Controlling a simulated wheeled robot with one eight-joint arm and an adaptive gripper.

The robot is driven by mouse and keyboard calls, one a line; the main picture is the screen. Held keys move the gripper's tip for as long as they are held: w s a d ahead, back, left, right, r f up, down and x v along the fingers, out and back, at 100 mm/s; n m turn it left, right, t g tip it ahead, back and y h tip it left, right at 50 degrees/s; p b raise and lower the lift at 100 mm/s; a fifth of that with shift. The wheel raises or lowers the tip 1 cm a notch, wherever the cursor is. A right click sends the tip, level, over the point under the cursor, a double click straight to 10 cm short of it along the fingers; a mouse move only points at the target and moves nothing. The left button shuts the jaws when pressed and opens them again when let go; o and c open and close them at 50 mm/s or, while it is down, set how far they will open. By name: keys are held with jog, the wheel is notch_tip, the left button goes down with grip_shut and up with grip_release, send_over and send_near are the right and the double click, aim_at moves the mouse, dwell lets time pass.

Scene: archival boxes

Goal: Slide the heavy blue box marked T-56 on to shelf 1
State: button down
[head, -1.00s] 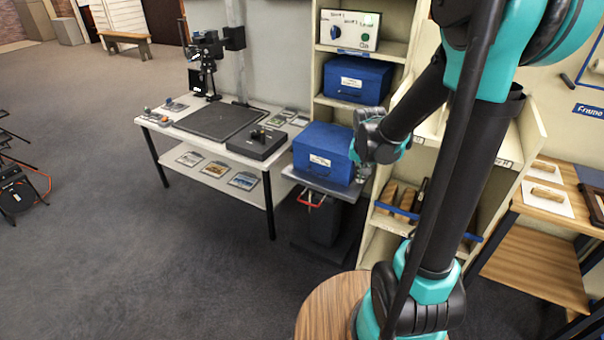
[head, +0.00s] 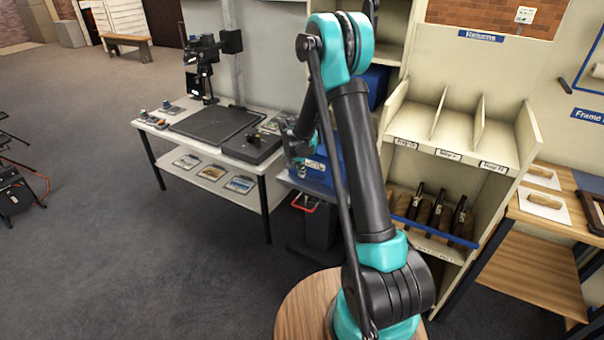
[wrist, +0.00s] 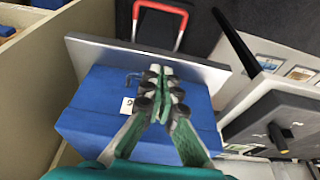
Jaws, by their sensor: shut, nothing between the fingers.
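A blue box (head: 324,156) with a white label sits on the grey platform (head: 310,187) of a lift trolley. Its label is too small to read in the head view and partly hidden in the wrist view. My arm covers much of this box in the head view. My gripper (head: 296,143) is over the box's left side there. In the wrist view my gripper (wrist: 161,72) is shut and empty, with its fingertips over the blue box (wrist: 88,117) near the platform edge (wrist: 95,53). Another blue box (head: 376,84) on the shelf unit is mostly hidden behind my arm.
A side table (head: 188,161) with a black mat and a dark device stands left of the trolley. A beige sorting unit (head: 413,125) stands on the right. The trolley's red handle (wrist: 182,30) shows beyond the platform. Open floor lies at the left.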

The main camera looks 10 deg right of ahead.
jog(key=shift+w+d+f, duration=0.65)
jog(key=shift+w+f, duration=0.2)
jog(key=shift+f, duration=0.5)
jog(key=shift+w+d+f, duration=0.6)
jog(key=shift+w+f, duration=0.25)
jog(key=shift+f, duration=0.5)
jog(key=shift+w+d+f, duration=0.65)
jog(key=shift+w+f, duration=0.2)
jog(key=shift+f, duration=0.5)
jog(key=shift+w+d, duration=0.1)
